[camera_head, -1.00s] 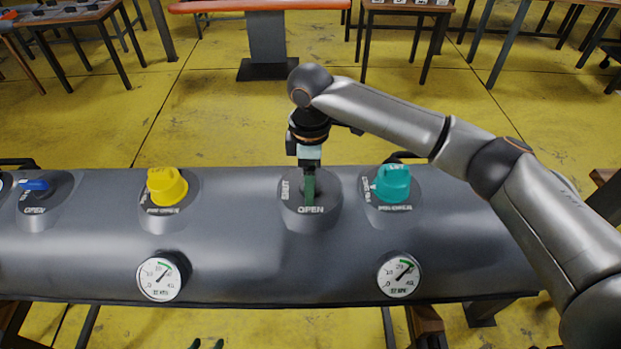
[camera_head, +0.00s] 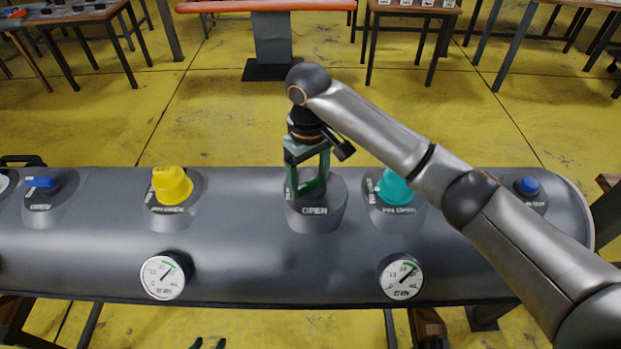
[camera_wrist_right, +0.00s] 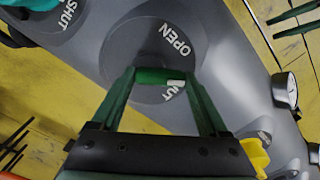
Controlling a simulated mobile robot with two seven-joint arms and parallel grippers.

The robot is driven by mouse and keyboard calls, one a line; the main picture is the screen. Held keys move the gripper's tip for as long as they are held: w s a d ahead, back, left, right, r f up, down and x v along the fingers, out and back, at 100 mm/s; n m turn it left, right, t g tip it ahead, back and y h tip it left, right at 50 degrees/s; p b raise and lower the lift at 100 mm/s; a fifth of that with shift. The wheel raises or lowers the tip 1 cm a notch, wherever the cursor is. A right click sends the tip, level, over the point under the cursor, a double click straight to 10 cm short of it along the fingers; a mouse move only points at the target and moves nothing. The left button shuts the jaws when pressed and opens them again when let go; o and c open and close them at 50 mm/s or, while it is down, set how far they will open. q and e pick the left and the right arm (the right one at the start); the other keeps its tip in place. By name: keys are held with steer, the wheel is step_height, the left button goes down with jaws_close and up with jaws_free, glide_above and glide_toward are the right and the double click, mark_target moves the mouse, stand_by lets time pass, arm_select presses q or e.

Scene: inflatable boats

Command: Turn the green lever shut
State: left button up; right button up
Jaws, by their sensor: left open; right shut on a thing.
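The green lever (camera_wrist_right: 152,76) sits on a round dark valve mount (camera_head: 316,213) marked OPEN on the grey tube's top. In the right wrist view it spans between my fingertips, its white end beside the partly hidden SHUT marking. My right gripper (camera_head: 308,187) reaches down from above and is shut on the lever; it also shows in the right wrist view (camera_wrist_right: 160,78). In the head view the lever lies slantwise and is partly hidden by the fingers.
A teal knob (camera_head: 394,187) stands close right of the lever, partly behind my right arm. A yellow knob (camera_head: 171,185) and a blue lever (camera_head: 40,182) are to the left, a blue button (camera_head: 527,186) to the right. Two gauges (camera_head: 163,277) (camera_head: 401,277) face front.

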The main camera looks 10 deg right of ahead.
steer(key=m, duration=0.3)
steer(key=shift+w+a+r+m, duration=0.15)
steer(key=shift+w+m, duration=0.1)
steer(key=shift+m, duration=0.05)
steer(key=shift+w+m, duration=0.15)
steer(key=shift+m, duration=0.8)
steer(key=shift+w+m, duration=0.15)
steer(key=shift+m, duration=0.8)
steer(key=shift+w, duration=0.1)
steer(key=o, duration=1.2)
steer(key=shift+o, duration=0.2)
step_height(320, 180, up, 12)
steer(key=shift+r, duration=0.25)
steer(key=shift+s+f, duration=0.1)
steer(key=shift+s, duration=0.1)
